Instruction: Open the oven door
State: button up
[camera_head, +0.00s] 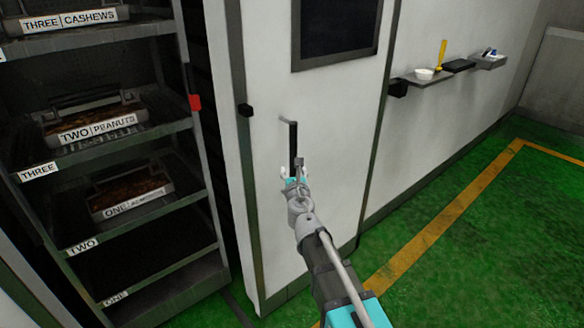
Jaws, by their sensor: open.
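The white oven door (335,110) stands upright in the middle of the head view, with a dark window (335,25) in its upper part. A black vertical bar handle (293,140) sticks out from the door below the window. My gripper (294,172) is open at the lower end of the handle, its fingers to either side of the bar in the picture. I cannot tell whether they touch it. The gripper hides the lowest part of the handle.
A dark rack (120,205) with labelled shelves and trays of nuts stands left of the door. A small wall shelf (450,75) holds a white bowl (424,74) and a yellow tool (441,54). Green floor (470,230) with a yellow line lies clear at right.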

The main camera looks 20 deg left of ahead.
jog(key=v, duration=0.9)
jog(key=shift+a, duration=0.1)
jog(key=w+d+f+m+g+h, duration=0.1)
jog(key=w+d+f+m+h, duration=0.15)
jog(key=d+m, duration=0.4)
jog(key=w+d+f+m+h, duration=0.1)
jog(key=d+m+h, duration=0.35)
jog(key=d, duration=0.25)
jog(key=w+d+f+m+g+h, duration=0.1)
jog(key=d+f+m+h, duration=0.15)
jog(key=d+m, duration=0.45)
jog(key=s+d+f+m+g+h, duration=0.3)
jog(key=d+f+m+g, duration=0.35)
jog(key=d+m, duration=0.45)
jog(key=s+d+f+m+g+y, duration=0.3)
jog(key=s+m+g, duration=0.1)
jog(key=s+m, duration=0.2)
jog(key=s+d+f+m+g+y, duration=0.2)
jog(key=s+d+m+g, duration=0.2)
jog(key=s+m, duration=0.2)
notch_tip(320, 180, up, 21)
jog(key=p, duration=2.2)
jog(key=shift+w+a, duration=0.15)
jog(key=shift+a, duration=0.1)
